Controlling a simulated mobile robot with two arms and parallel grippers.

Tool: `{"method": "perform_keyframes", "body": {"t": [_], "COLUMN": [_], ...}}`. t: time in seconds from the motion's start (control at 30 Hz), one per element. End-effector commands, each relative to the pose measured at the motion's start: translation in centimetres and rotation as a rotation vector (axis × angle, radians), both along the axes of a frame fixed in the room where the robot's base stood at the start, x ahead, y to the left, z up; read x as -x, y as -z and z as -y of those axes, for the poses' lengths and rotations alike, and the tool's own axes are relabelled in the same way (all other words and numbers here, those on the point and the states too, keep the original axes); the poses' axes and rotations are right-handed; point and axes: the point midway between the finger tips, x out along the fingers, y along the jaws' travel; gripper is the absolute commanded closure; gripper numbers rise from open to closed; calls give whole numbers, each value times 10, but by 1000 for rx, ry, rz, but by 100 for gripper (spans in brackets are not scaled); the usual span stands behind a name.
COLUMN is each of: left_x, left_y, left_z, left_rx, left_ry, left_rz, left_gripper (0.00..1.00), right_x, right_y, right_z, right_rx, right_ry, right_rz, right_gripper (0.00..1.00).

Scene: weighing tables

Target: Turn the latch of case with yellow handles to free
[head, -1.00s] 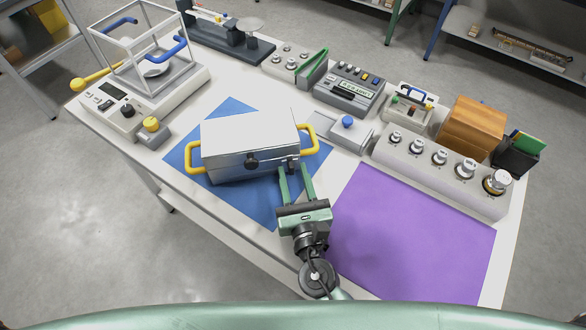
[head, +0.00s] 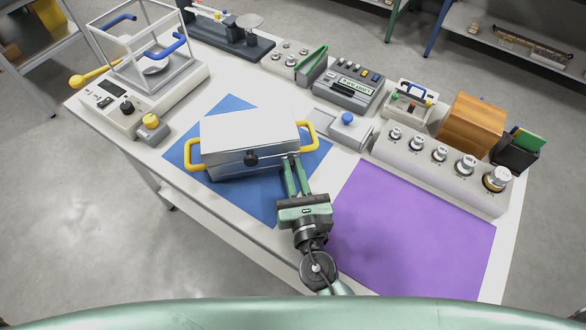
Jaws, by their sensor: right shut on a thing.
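The case with yellow handles (head: 249,140) is a silver-grey box standing closed on the blue mat (head: 229,104). Its yellow handles stick out at the left (head: 194,155) and right (head: 308,136) ends. A dark round knob (head: 251,158) sits on its front face. My right gripper (head: 290,162) reaches the front face right of the knob, near the right corner. Its green fingers are close together and shut on a small part there, which looks like the latch and is mostly hidden by the fingertips. My left gripper is not in view.
A purple mat (head: 412,230) lies bare at right. A balance with a clear frame (head: 133,106) stands at left. A small grey block with a yellow knob (head: 151,125) is left of the case. A weight rack (head: 440,168) and wooden box (head: 470,124) stand at right.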

Motion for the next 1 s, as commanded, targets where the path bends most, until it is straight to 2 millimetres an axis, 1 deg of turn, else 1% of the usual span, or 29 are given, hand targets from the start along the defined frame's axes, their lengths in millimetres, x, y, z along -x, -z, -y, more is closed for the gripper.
{"method": "perform_keyframes", "body": {"t": [0.4,0.6,0.8,1.0], "left_x": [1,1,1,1], "left_y": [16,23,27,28], "left_z": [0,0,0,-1], "left_rx": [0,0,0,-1], "left_ry": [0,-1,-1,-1], "left_rz": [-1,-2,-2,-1], "left_gripper": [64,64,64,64], "right_x": [-1,-1,-1,-1], "right_y": [3,3,3,3], "right_z": [4,5,6,6], "right_rx": [-297,-416,-488,-517], "right_ry": [-1,0,0,0], "right_rz": [-59,-82,-97,-103], "right_gripper": [100,100,100,100]}}
